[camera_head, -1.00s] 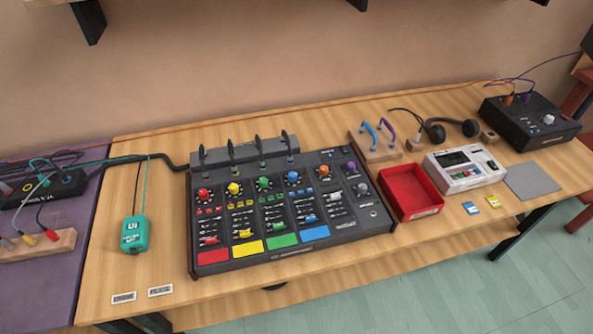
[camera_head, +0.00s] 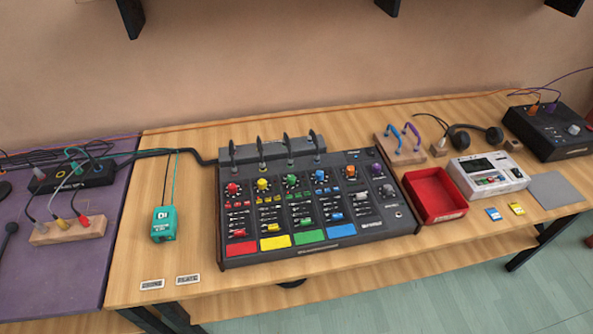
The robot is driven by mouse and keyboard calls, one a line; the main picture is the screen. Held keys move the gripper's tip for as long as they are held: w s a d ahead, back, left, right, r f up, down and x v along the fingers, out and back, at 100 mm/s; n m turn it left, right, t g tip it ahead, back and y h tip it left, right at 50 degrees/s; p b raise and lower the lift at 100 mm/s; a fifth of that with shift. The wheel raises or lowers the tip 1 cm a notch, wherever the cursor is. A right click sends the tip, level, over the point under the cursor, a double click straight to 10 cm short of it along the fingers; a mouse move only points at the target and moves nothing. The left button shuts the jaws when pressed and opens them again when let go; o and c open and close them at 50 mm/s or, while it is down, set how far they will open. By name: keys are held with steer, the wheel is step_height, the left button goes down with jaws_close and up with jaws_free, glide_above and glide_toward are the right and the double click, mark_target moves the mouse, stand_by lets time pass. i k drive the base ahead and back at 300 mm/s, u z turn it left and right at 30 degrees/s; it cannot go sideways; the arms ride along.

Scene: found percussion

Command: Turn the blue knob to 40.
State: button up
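The blue knob (camera_head: 320,174) is on the black mixer (camera_head: 305,220), fourth in the top row of coloured knobs. A red knob (camera_head: 233,187), a yellow knob (camera_head: 263,184) and a green knob (camera_head: 291,180) sit to its left. An orange knob (camera_head: 350,171) is to its right. The scale marks around the blue knob are too small to read, so its setting cannot be told. My gripper is not in view.
A red tray (camera_head: 463,214) and a white device (camera_head: 487,166) stand right of the mixer. A teal box (camera_head: 164,224) stands to its left. Several upright stalks rise behind the knobs from a grey bar (camera_head: 270,147).

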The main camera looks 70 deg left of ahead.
mark_target(320, 175)
steer(key=u, duration=3.25)
steer(key=i, duration=1)
